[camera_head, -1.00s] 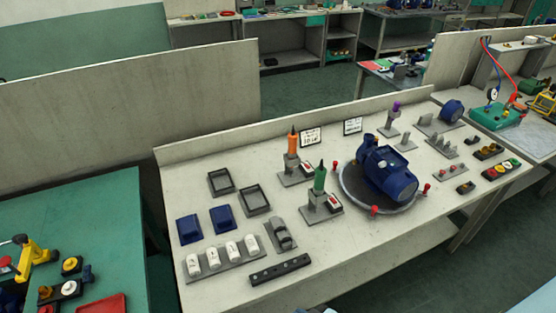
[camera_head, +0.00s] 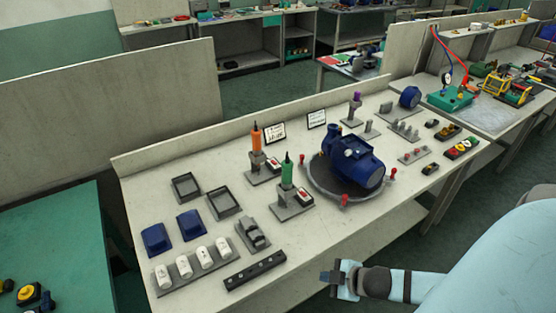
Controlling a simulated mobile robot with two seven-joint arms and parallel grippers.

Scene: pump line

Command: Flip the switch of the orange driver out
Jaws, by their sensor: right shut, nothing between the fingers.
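The orange driver (camera_head: 256,139) stands upright in a grey holder toward the back middle of the light bench. A small switch box with a red and white top (camera_head: 273,165) sits at the right of its base; I cannot tell the switch's position. The green driver (camera_head: 287,171) stands in front of it, with its own red and white switch box (camera_head: 304,196). My right gripper (camera_head: 335,278) is shut and empty, in front of the bench's front edge and well apart from both drivers. My left gripper is not in view.
A blue pump (camera_head: 357,165) sits on a round plate right of the drivers. A black bar (camera_head: 255,271) lies near the front edge.

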